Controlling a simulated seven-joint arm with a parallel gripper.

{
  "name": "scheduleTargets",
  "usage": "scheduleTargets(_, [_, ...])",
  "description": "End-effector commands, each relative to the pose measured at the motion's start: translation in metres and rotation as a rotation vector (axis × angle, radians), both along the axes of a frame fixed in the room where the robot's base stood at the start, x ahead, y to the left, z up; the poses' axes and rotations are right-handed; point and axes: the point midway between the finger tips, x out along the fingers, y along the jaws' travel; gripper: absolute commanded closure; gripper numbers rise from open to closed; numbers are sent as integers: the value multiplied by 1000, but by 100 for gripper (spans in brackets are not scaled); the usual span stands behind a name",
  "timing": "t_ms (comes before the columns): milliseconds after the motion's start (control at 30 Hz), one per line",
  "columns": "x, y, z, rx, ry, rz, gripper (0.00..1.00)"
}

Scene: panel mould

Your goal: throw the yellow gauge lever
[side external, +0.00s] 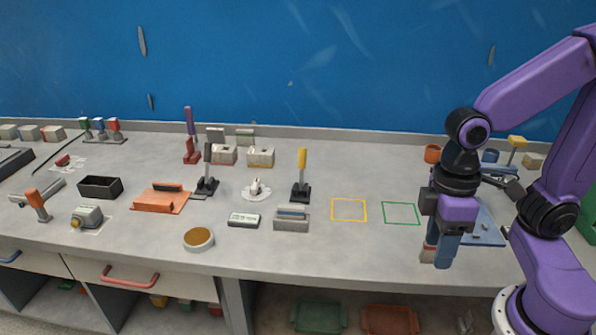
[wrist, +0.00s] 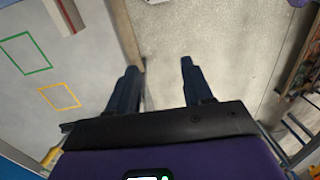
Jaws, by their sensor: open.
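The yellow gauge lever (side external: 302,162) stands upright in a black base on the bench, near the middle of the side view. My gripper (side external: 436,257) is well to its right, pointing down near the bench's front edge. Its two dark fingers (wrist: 160,72) are apart in the wrist view, with nothing between them. A small yellow piece (wrist: 50,156) shows at the lower left of the wrist view; I cannot tell whether it is the lever.
A grey block holder (side external: 291,222) stands just in front of the lever. A black-handled lever (side external: 207,168) and a white knob (side external: 256,188) are to its left. Yellow (side external: 349,210) and green (side external: 400,213) outlines mark clear bench between lever and gripper. A blue tray (side external: 485,228) lies beside my gripper.

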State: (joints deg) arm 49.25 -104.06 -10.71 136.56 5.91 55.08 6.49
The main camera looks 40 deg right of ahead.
Motion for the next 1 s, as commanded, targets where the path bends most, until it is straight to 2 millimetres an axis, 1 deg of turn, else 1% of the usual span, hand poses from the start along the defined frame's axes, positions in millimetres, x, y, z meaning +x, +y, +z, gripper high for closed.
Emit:
scheduleTargets(33, [13,7,1,-1,35,-110,49])
scheduleTargets(100, [31,16,3,3,89,-268,49])
scheduleTargets(167, [47,23,4,6,134,-399,49])
scheduleTargets(267, [76,32,5,16,213,-618,49])
scheduleTargets(300, [89,35,5,21,244,-703,49])
scheduleTargets(367, [109,38,5,30,294,-830,49])
scheduleTargets(433, [133,40,4,42,354,-976,49])
scheduleTargets(567, [180,37,2,70,471,-1239,49])
scheduleTargets(600, [195,34,1,81,510,-1319,49])
scheduleTargets(667, [218,29,-1,98,568,-1433,49])
scheduleTargets(700, [233,24,-2,111,609,-1510,49])
scheduleTargets(767, [255,15,-4,131,671,-1622,49])
scheduleTargets(800, [270,8,-6,147,715,-1694,49])
scheduleTargets(867, [292,-5,-9,173,782,-1800,49])
scheduleTargets(900, [306,-15,-11,190,830,-1867,49])
scheduleTargets(967, [326,-31,-14,221,901,-1967,49])
scheduleTargets(1000, [339,-43,-16,242,952,-2029,49])
